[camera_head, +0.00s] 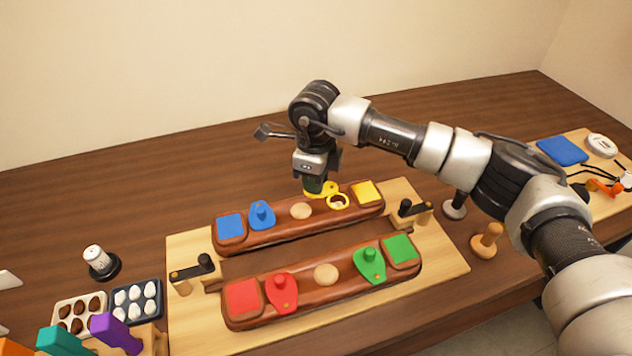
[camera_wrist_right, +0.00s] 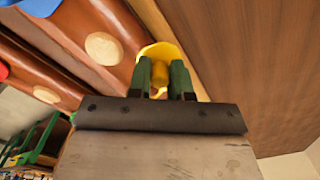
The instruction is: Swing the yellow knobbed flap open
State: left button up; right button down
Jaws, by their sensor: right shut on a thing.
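The yellow knobbed flap (camera_head: 331,188) is at the far brown saddle bar (camera_head: 283,229), left of the square yellow pad (camera_head: 366,193). A yellow ring (camera_head: 345,206) around an opening shows just in front of the flap. My right gripper (camera_head: 315,188) comes down on the flap from above. In the right wrist view its two green fingers (camera_wrist_right: 160,78) are shut on the yellow knob (camera_wrist_right: 159,72), with the yellow flap (camera_wrist_right: 163,50) showing behind them. The gripper hides part of the flap in the head view. My left gripper is not in view.
The same bar carries a blue flap (camera_head: 261,214) and a blue pad (camera_head: 230,226). The near bar (camera_head: 325,294) carries a red flap (camera_head: 283,291) and a green flap (camera_head: 369,264). Black-handled clamps (camera_head: 192,270) (camera_head: 413,209) stand at both board ends. Wall behind.

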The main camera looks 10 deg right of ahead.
jog(key=shift+r, duration=0.1)
dwell(0.3)
jog(key=c, duration=1)
grip_release()
jog(key=shift+c, duration=0.2)
notch_tip(320, 180, up, 11)
jog(key=b, duration=0.1)
